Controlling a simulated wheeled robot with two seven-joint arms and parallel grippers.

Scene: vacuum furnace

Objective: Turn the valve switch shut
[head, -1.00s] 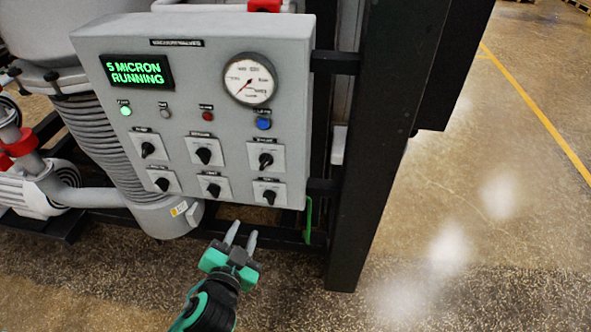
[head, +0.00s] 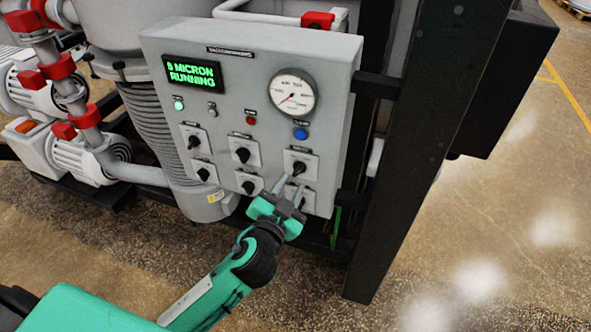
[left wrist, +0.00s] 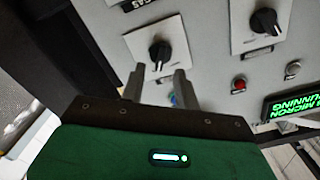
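The grey control panel (head: 327,75) carries several black rotary switches on pale square plates, in two rows. The upper right switch (head: 299,167) has its knob just above my left gripper's fingertips. My left gripper (head: 290,187) is open, its two fingers apart with nothing between them, pointing up at the panel. In the left wrist view the upper right switch's knob (left wrist: 159,52) lies just ahead of the gap between the fingertips (left wrist: 158,76). The lower right switch is mostly hidden behind the fingers. Switch labels are too small to read. My right gripper is not in view.
A green display (head: 193,73) reads "5 MICRON RUNNING". A dial gauge (head: 293,93) and a blue button (head: 300,134) sit above the right switches. A dark upright post (head: 416,150) stands right of the panel. Pumps and pipes (head: 88,150) stand at left.

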